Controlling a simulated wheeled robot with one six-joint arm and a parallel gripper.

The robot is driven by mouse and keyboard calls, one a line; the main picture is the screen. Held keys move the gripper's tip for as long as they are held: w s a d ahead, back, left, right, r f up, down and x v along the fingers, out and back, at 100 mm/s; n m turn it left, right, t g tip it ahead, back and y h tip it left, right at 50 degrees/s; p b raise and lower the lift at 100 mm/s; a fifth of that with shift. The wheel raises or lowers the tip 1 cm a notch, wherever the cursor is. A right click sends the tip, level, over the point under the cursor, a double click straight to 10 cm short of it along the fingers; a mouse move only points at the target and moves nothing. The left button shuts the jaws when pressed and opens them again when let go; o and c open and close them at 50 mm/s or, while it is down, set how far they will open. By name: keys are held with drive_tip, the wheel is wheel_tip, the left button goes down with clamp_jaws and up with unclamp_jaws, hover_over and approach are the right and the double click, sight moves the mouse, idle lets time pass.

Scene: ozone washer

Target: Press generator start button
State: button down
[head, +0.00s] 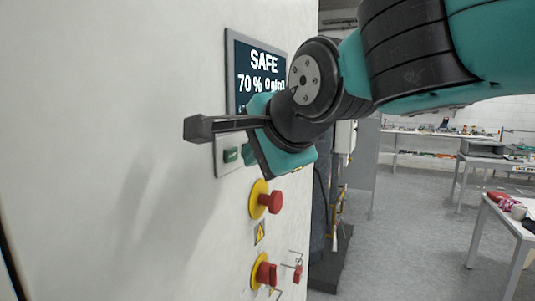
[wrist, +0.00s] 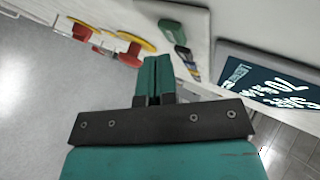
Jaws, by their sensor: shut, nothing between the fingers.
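The machine's front panel carries a small green button (head: 230,154) on a light plate below the display. The green button also shows near the top of the wrist view (wrist: 171,31). My gripper (head: 247,152) has its teal fingertips just right of the button in the head view, partly hidden by my wrist. In the wrist view, my gripper (wrist: 153,67) has its fingers together and empty, with the tips below and slightly left of the button. I cannot tell whether the tips touch the panel; the button's face is not covered.
A display (head: 262,62) reading "SAFE" and "70 %" sits above the button. Two red mushroom buttons on yellow bases, an upper one (head: 270,202) and a lower one (head: 266,273), sit below. Open floor (head: 400,235) and work tables lie to the right.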

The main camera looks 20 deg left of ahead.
drive_tip(key=shift+a, duration=0.3)
drive_tip(key=shift+a, duration=0.35)
idle(0.5)
idle(0.4)
drive_tip(key=shift+d+b, duration=0.45)
drive_tip(key=shift+d, duration=0.35)
drive_tip(key=shift+s+d+b, duration=0.2)
drive_tip(key=shift+d+b, duration=1.2)
drive_tip(key=shift+d, duration=1.1)
